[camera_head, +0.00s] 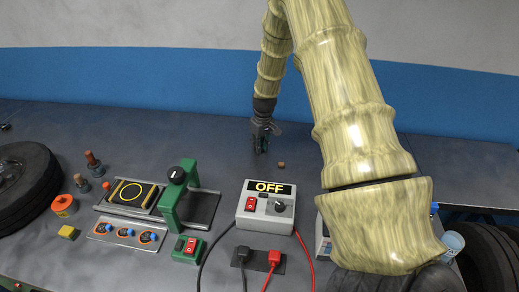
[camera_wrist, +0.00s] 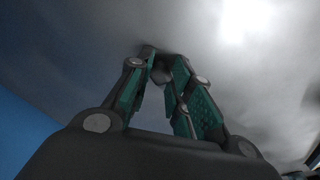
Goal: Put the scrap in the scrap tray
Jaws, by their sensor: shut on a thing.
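My gripper (camera_head: 260,148) points down at the back middle of the dark workbench, low over its surface. In the wrist view my gripper (camera_wrist: 162,62) has its green-padded fingers closed in on a small dark piece (camera_wrist: 162,75), which may be the scrap; its shape is hard to make out. A small brown lump (camera_head: 281,165) lies on the bench just right of and nearer than my gripper. I cannot pick out a scrap tray for certain; my arm hides part of the right side.
A grey box reading OFF (camera_head: 266,206) with cables stands at front middle. Left of it are a green press-like stand (camera_head: 176,200), a switch panel (camera_head: 128,235), bolts (camera_head: 93,162) and a tire (camera_head: 22,185). A light-blue cup (camera_head: 453,242) stands right. The back left bench is clear.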

